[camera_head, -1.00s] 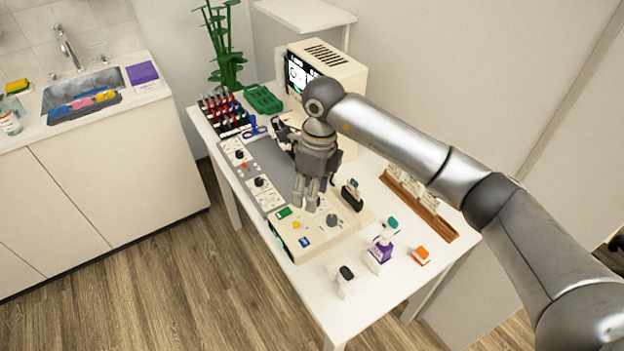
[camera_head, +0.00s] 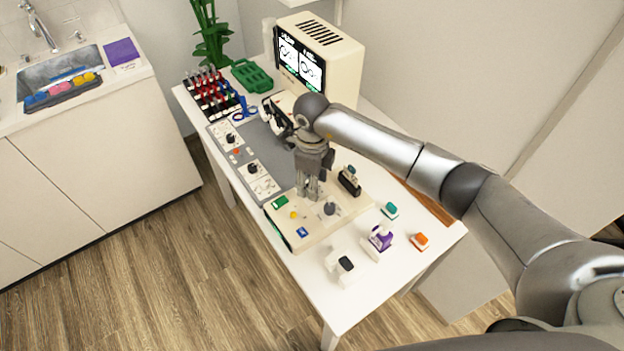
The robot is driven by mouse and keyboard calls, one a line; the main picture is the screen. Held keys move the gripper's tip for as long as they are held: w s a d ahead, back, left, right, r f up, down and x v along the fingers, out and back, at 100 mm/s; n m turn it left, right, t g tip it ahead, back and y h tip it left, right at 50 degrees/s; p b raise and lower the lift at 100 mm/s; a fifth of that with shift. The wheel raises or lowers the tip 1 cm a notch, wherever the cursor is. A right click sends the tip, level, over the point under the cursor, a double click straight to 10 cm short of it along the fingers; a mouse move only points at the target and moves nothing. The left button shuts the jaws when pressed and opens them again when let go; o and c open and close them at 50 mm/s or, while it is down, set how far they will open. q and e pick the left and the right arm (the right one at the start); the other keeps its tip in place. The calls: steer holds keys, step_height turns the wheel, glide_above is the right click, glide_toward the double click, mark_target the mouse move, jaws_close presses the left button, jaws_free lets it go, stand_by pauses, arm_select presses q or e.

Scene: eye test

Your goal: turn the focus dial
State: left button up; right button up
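Three knobs could be the dial; I cannot read their labels. A grey knob (camera_head: 330,208) stands on the cream control box (camera_head: 318,228). Two black knobs, a rear one (camera_head: 230,138) and a front one (camera_head: 252,168), sit on white plates of the grey panel (camera_head: 275,158). My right gripper (camera_head: 309,195) points down over the back part of the cream box, left of the grey knob and apart from it in the picture. Its fingers look close together, but whether they are open or shut is unclear. My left gripper is not in view.
A cream monitor (camera_head: 322,62) with a lit screen stands at the back. A black holder (camera_head: 349,180) is right of my gripper. A white-and-black item (camera_head: 340,268), a purple-and-white one (camera_head: 379,242), a teal block (camera_head: 389,210) and an orange block (camera_head: 419,241) stand in front.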

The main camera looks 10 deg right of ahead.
steer(key=shift+f, duration=0.3)
steer(key=shift+c, duration=2)
jaws_close()
steer(key=shift+f+n+b, duration=0.2)
steer(key=shift+n+b, duration=0.4)
steer(key=shift+b, duration=0.35)
steer(key=n+b, duration=0.5)
steer(key=b, duration=0.2)
arm_select(q)
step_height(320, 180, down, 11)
steer(key=b, duration=0.2)
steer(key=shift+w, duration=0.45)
arm_select(e)
steer(key=shift+r+n, duration=0.15)
steer(key=shift+n, duration=1.15)
